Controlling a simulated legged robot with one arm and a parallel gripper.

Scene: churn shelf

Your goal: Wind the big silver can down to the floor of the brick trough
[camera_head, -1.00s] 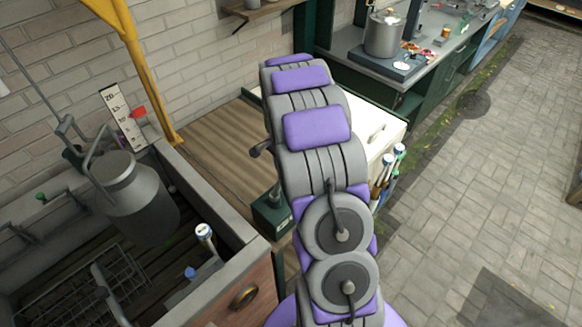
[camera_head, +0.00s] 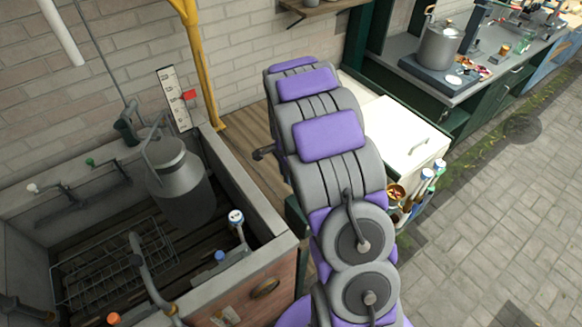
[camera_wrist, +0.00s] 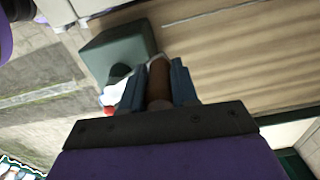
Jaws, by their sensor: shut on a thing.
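The big silver can (camera_head: 186,190) hangs upright by its bail handle in the brick trough (camera_head: 265,268), near the back right wall. A thin line (camera_head: 98,52) runs from above towards its handle. Its base looks above the dark slatted floor, but the gap is hard to judge. In the wrist view my gripper (camera_wrist: 157,82) is shut on a brown handle (camera_wrist: 159,84), with a blue-grey finger on each side. A dark green box (camera_wrist: 117,50) is just beyond it. In the head view my own arm hides the gripper and the handle.
A scale board with a red marker (camera_head: 189,94) stands behind the can. A wire rack (camera_head: 115,265) and capped bottles (camera_head: 237,222) are in the trough. A white-topped cabinet (camera_head: 395,135) is right of my arm.

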